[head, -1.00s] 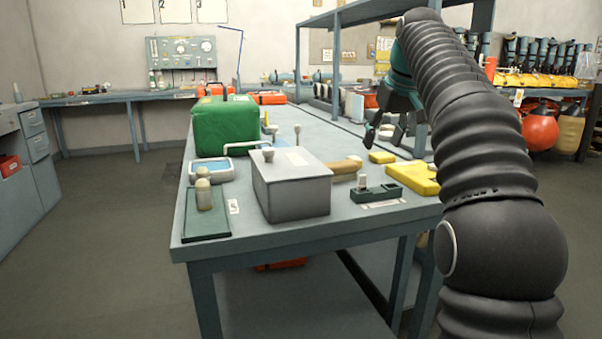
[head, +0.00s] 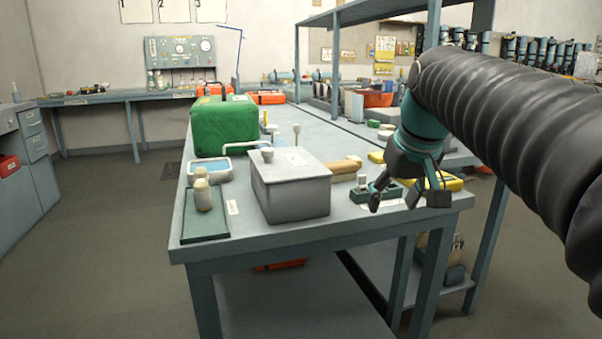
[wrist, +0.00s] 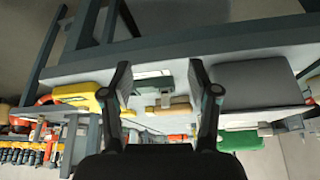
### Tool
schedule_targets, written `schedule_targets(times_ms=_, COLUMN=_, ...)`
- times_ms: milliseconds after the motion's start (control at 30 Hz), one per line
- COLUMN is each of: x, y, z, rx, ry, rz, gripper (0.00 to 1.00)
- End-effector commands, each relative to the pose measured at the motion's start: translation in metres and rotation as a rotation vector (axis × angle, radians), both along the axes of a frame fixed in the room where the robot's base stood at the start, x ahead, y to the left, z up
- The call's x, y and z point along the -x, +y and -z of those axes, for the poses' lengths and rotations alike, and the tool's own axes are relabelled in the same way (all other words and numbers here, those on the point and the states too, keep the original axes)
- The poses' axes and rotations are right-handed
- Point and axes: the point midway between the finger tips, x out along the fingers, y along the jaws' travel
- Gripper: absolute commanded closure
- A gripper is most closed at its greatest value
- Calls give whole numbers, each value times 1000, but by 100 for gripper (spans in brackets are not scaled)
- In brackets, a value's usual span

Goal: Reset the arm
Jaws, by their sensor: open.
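My gripper (head: 408,198) is at the front right of the workbench (head: 300,232) in the head view, with its fingers spread and pointing down. My black ribbed arm reaches in from the right edge. In the wrist view the two fingers of my gripper (wrist: 163,90) stand well apart, with nothing between them in their grasp. The green holder (wrist: 153,82) shows beyond the fingers, and in the head view the gripper partly covers this green holder (head: 362,195). I cannot tell how far above the bench the fingertips are.
A grey lidded box (head: 290,190) stands left of my gripper. A green bag (head: 224,126), a green tray (head: 192,226) with a bottle (head: 203,195), and yellow cases (head: 446,183) also lie on the bench. A shelf frame (head: 434,40) rises behind.

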Motion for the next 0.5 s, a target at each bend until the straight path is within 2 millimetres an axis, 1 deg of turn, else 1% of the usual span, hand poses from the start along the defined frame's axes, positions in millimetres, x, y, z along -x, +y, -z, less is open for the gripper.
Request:
schedule_targets(times_ms=33, x=18, y=1, z=12, rx=1, ry=-3, rz=9, gripper=40)
schedule_targets(times_ms=100, x=40, y=1, z=29, rx=1, ry=-10, rz=28, gripper=40)
schedule_targets(times_ms=167, x=58, y=2, z=46, rx=0, ry=-15, rz=42, gripper=40)
schedule_targets(times_ms=200, x=71, y=3, z=58, rx=0, ry=-19, rz=51, gripper=40)
schedule_targets(times_ms=267, x=89, y=3, z=76, rx=0, ry=-25, rz=63, gripper=40)
schedule_targets(times_ms=400, x=132, y=3, z=124, rx=-1, ry=-37, rz=93, gripper=40)
schedule_targets(times_ms=500, x=157, y=3, z=156, rx=-2, ry=-44, rz=109, gripper=40)
